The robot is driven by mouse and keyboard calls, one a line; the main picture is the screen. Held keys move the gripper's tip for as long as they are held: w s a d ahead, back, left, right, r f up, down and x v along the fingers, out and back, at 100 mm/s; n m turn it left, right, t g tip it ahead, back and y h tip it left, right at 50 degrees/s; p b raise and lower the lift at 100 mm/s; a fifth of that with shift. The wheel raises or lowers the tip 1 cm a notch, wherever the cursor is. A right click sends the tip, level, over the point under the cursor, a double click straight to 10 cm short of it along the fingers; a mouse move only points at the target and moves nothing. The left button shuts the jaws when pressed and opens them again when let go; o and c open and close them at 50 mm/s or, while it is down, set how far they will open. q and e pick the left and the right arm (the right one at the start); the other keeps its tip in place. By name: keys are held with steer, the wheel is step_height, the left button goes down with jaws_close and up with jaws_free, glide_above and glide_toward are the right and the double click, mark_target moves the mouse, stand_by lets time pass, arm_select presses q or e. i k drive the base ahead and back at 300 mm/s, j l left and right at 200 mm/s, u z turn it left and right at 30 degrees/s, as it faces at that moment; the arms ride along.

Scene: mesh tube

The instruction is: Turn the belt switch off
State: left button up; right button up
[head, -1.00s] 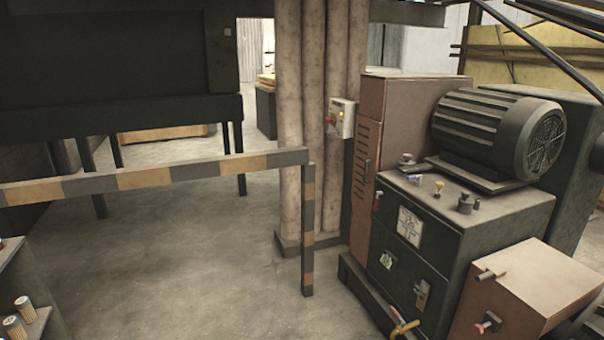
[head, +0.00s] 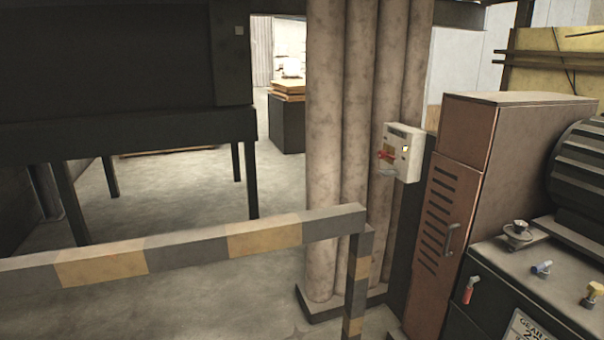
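A pale switch box (head: 411,150) is mounted on the right side of the column of pipes, right of the picture's middle. It has a red switch handle (head: 386,155) on its left part and a small yellowish spot on its right part. The handle's exact setting is too small to tell, and no label naming it as the belt switch can be read. Neither of my grippers shows in the head view.
A striped barrier rail (head: 200,245) crosses in front at the lower left, ending at a post. A brown cabinet (head: 460,200) and a dark machine (head: 530,275) with knobs stand at the right. Bundled pipes (head: 350,130) rise behind the rail. A dark table (head: 120,130) stands left.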

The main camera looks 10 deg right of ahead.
mark_target(381, 154)
steer(key=i+j+z, duration=0.1)
steer(key=i+z, duration=0.25)
steer(key=i+j+z, duration=0.2)
steer(key=i+z, duration=0.2)
steer(key=i+j+z, duration=0.35)
steer(key=i+l, duration=0.05)
steer(key=i, duration=0.05)
